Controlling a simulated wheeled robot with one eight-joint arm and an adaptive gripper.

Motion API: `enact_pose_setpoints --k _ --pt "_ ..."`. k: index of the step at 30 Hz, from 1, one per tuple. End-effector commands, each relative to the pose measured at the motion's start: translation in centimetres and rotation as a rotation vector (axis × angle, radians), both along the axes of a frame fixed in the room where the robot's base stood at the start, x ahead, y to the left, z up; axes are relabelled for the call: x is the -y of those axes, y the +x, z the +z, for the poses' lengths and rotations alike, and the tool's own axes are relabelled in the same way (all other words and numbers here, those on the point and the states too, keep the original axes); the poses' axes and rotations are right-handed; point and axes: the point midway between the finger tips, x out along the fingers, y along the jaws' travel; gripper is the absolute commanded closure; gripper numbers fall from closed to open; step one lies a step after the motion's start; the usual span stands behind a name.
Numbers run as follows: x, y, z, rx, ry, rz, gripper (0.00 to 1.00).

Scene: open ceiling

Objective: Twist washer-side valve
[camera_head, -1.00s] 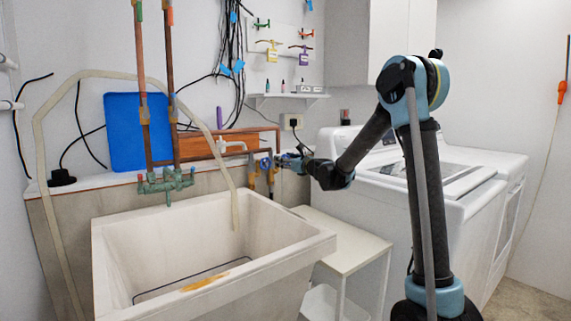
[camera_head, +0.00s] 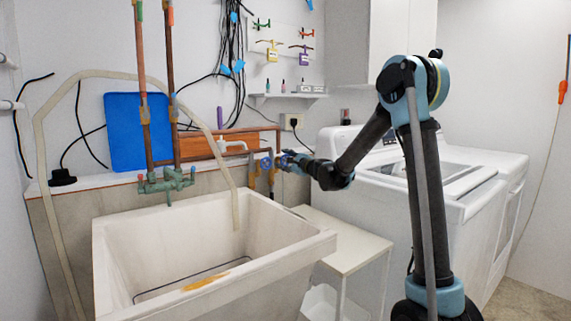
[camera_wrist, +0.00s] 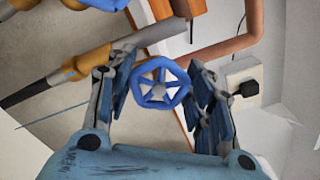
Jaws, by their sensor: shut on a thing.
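A blue spoked valve wheel (camera_wrist: 161,83) sits between the two fingers of my gripper (camera_wrist: 165,90) in the wrist view. The fingers are shut on its left and right sides. In the head view, my gripper (camera_head: 289,160) reaches left to the valves on the brass pipe fittings behind the sink's right end. A second blue valve wheel (camera_head: 266,164) shows just left of it. The held wheel is small and partly hidden by the fingers in the head view.
A white utility sink (camera_head: 285,252) stands in front, with a pale hose (camera_head: 38,145) looping into it. A white stand (camera_head: 345,243) is below my forearm. The white washer (camera_head: 400,205) is at right. A wall outlet (camera_wrist: 243,80) is close to the right finger.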

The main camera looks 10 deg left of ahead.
Motion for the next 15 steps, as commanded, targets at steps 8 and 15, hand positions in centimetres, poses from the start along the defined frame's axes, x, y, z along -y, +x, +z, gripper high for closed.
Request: enact_pose_setpoints --k 8,15 --pt "0.0 -0.08 -0.22 0.2 -0.172 -0.001 0.76" --pt "0.0 -0.14 -0.36 0.373 -0.32 0.001 0.76"
